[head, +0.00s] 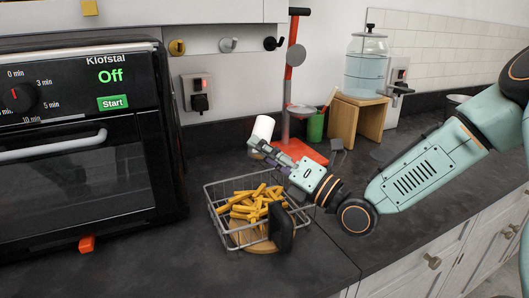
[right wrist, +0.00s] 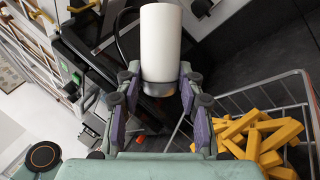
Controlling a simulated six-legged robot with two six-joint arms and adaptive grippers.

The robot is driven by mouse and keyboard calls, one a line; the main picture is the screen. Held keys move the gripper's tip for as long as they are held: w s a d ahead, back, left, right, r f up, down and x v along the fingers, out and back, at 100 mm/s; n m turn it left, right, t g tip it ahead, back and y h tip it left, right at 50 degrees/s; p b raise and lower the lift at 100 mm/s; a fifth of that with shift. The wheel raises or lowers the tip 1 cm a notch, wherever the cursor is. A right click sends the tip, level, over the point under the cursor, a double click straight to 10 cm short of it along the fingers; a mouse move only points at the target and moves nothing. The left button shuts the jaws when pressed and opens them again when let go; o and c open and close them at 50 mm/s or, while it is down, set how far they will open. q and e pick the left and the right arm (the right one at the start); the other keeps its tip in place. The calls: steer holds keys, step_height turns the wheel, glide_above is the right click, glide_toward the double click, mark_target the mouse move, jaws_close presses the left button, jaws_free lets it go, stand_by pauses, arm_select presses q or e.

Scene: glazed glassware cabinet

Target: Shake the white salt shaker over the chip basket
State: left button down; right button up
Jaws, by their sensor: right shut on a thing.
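The white salt shaker (head: 262,129) is a plain white cylinder, held tilted above the back of the chip basket in the head view. My right gripper (head: 257,149) is shut on its lower end. In the right wrist view the shaker (right wrist: 161,45) shows a silver band (right wrist: 158,89) between the fingers (right wrist: 158,95). The wire chip basket (head: 213,203) holds yellow chips (head: 250,204) and stands on a round wooden board (head: 240,238). Chips (right wrist: 262,135) and basket wires also show at the right of the wrist view. My left gripper is not in view.
A black oven (head: 80,130) stands to the left of the basket. Behind are a red stand (head: 297,148), a green cup (head: 315,127) and a glass water dispenser (head: 366,65) on a wooden stand. The dark counter is clear in front of the basket.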

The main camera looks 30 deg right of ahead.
mark_target(261, 134)
step_height(261, 134, up, 3)
steer(key=shift+w+d+r, duration=0.1)
steer(key=shift+r, duration=0.05)
steer(key=shift+f, duration=1.7)
step_height(261, 134, up, 3)
steer(key=shift+r, duration=0.1)
steer(key=shift+f, duration=0.35)
step_height(261, 134, down, 2)
steer(key=shift+f, duration=0.2)
steer(key=shift+s, duration=0.25)
steer(key=shift+w, duration=0.3)
